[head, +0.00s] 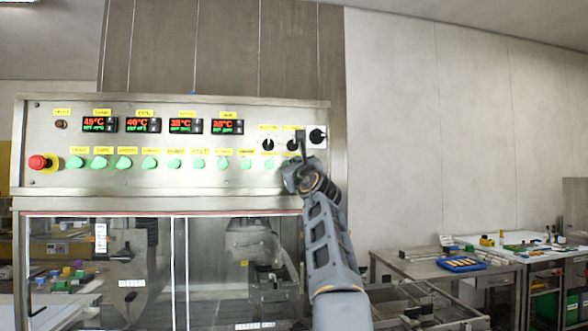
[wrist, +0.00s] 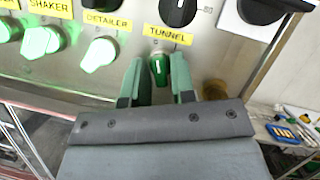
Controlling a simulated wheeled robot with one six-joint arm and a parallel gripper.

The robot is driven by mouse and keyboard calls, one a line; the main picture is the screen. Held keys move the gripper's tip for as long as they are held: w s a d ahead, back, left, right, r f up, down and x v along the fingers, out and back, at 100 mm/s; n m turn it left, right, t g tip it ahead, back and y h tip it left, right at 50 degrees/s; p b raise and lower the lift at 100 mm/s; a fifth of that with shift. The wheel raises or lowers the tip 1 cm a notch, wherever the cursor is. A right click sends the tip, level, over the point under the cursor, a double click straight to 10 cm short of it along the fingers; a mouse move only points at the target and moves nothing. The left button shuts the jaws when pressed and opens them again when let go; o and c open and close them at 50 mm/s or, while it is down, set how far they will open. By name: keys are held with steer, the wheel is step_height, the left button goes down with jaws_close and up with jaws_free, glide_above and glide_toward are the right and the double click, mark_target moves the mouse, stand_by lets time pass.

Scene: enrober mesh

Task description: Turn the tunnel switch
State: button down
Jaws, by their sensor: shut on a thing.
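The tunnel switch (wrist: 158,69) is a dark green knob under the yellow TUNNEL label (wrist: 168,35) in the wrist view. Its handle stands about upright and it looks unlit, unlike the bright green switches to its left. My gripper (wrist: 160,76) has one finger on each side of the knob and is shut on it. In the head view my gripper (head: 291,172) is against the lower right of the control panel (head: 200,110) and hides the tunnel switch.
A lit detailer switch (wrist: 99,54) is close left of my fingers. Black knobs (wrist: 178,11) sit above, with another (head: 317,136) at the panel's right end. A red emergency button (head: 38,162) is far left. A table with a blue tray (head: 461,264) stands at the right.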

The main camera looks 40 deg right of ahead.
steer(key=shift+n+y, duration=0.4)
steer(key=shift+n, duration=0.8)
steer(key=c, duration=1.2)
jaws_free()
steer(key=shift+o, duration=0.2)
steer(key=b+v, duration=0.8)
steer(key=v, duration=0.5)
steer(key=shift+s, duration=0.45)
